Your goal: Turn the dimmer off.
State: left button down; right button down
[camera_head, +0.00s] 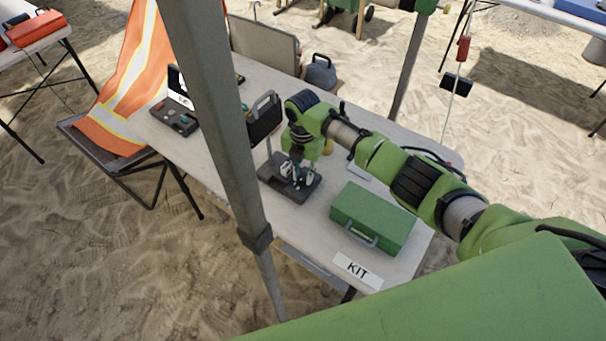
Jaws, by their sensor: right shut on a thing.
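My right arm (415,180) comes in from the right across the table. My right gripper (292,181) points down over a dark base (309,190) on the table and is shut on a small part on top of it, which looks like the dimmer. The fingers hide most of that part, so its setting cannot be seen. A thin post rises from the base toward a black lamp-like panel (264,120), partly behind the grey pole. My left gripper is not in view.
A green case (372,214) and a KIT label (357,270) are at the table's (408,262) near right end. A grey pole (217,110) crosses in front. An open dark case (174,117) is at left, beside an orange-draped chair (128,85).

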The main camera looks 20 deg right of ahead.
aim_at(303, 177)
dwell(0.4)
jog(key=c, duration=1.8)
grip_release()
jog(key=shift+c, duration=0.2)
notch_tip(303, 177, up, 12)
